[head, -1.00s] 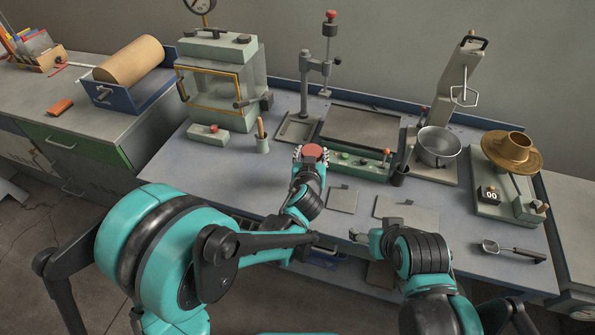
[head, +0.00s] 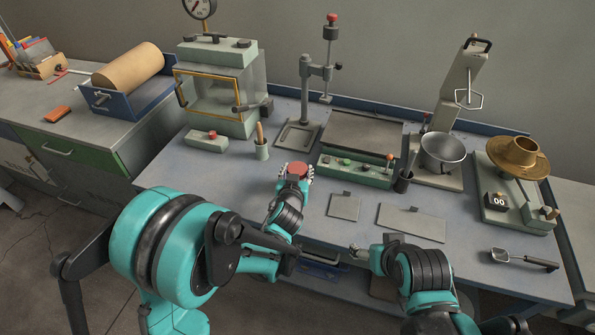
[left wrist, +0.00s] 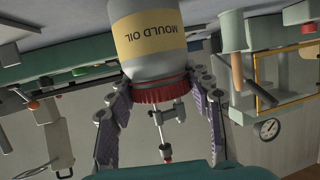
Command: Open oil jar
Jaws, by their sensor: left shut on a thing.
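The oil jar (left wrist: 155,45) fills the top centre of the left wrist view, a grey body with a yellow "MOULD OIL" label. Its ridged red lid (left wrist: 158,90) is on the jar, and also shows in the head view (head: 297,168). My left gripper (head: 296,174) is shut on the red lid, its fingers on both sides of it in the left wrist view. In the head view the gripper hides the jar body, and I cannot tell whether its base touches the bench. My right gripper (head: 358,251) is at the bench's front edge, too small to tell its opening.
A green control box (head: 355,172) stands right of the jar. Flat grey plates (head: 411,223) lie front right. The bench left of the jar is clear.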

